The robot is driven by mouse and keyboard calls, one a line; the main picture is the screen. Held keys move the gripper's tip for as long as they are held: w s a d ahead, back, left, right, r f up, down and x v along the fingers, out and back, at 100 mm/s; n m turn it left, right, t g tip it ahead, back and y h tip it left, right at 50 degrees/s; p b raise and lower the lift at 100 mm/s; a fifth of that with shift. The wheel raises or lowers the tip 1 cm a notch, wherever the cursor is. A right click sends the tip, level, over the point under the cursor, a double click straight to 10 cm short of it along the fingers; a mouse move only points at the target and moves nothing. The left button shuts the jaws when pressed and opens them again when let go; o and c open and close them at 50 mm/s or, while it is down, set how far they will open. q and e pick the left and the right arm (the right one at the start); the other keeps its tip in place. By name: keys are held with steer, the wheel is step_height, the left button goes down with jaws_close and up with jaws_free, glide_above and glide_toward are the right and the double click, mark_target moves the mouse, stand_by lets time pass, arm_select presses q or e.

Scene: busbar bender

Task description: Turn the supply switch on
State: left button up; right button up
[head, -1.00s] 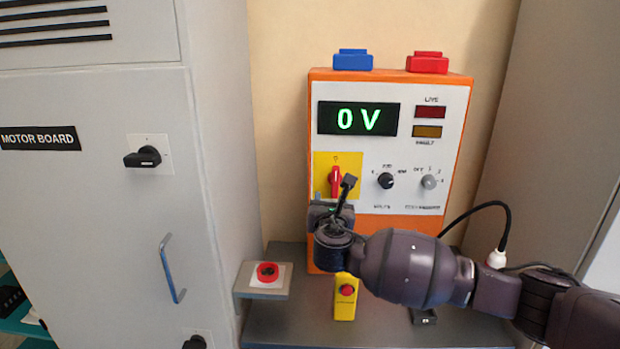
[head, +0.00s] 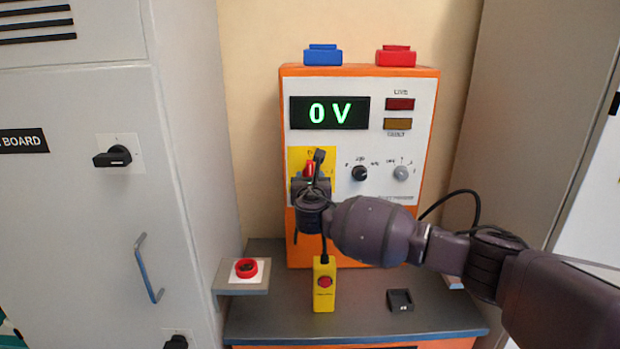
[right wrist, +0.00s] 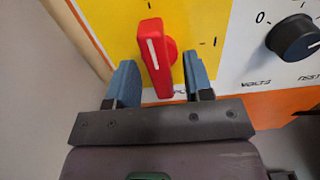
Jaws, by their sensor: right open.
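The supply switch is a red rotary handle (right wrist: 154,55) on a yellow plate (right wrist: 189,40). In the right wrist view it stands close to upright, its white line tilted slightly. My right gripper (right wrist: 157,85) is open, with one blue fingertip on each side of the handle's lower part; I cannot tell whether either touches it. In the head view the right gripper (head: 311,180) covers most of the red handle (head: 309,168). The orange test set (head: 360,230) has a display (head: 330,113) reading 0 V. My left gripper is not in view.
A black knob (right wrist: 294,38) sits right of the switch, with a grey knob (head: 401,172) beyond. A yellow box with a red button (head: 324,282) and a red emergency button (head: 246,268) are below. A grey cabinet (head: 90,230) stands left.

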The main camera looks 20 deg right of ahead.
steer(key=shift+x, duration=0.8)
steer(key=shift+c, duration=0.3)
steer(key=c, duration=0.5)
